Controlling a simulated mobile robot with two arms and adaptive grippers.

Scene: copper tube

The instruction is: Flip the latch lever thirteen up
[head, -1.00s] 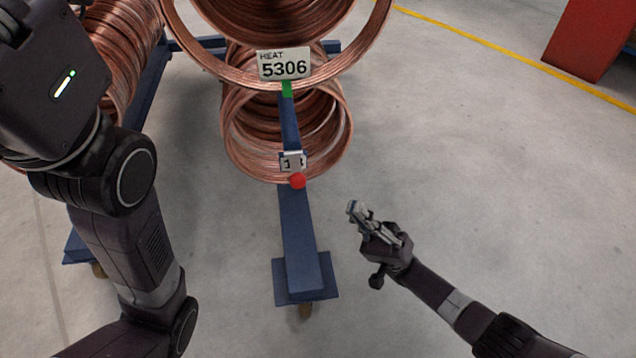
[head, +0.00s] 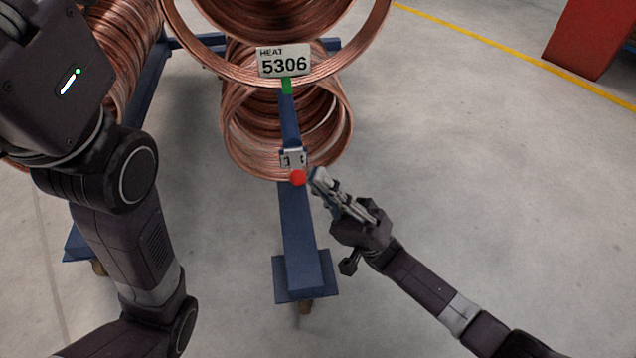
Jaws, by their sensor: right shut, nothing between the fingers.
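The latch lever shows as a red ball knob (head: 298,178) at the front of the blue post, just below a small metal number plate (head: 293,158). The plate's digits are only partly readable. My right gripper (head: 314,178) is shut and empty, with its fingertips close beside the red knob on its right. Whether the tips touch the knob I cannot tell. My left arm stands at the left of the view, and its gripper is out of view.
Copper tube coils (head: 245,110) hang behind the blue rack beam (head: 298,230). A white sign reading HEAT 5306 (head: 285,62) and a green piece (head: 287,86) sit above the plate. The floor on the right is clear, with a red block (head: 590,40) far off.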

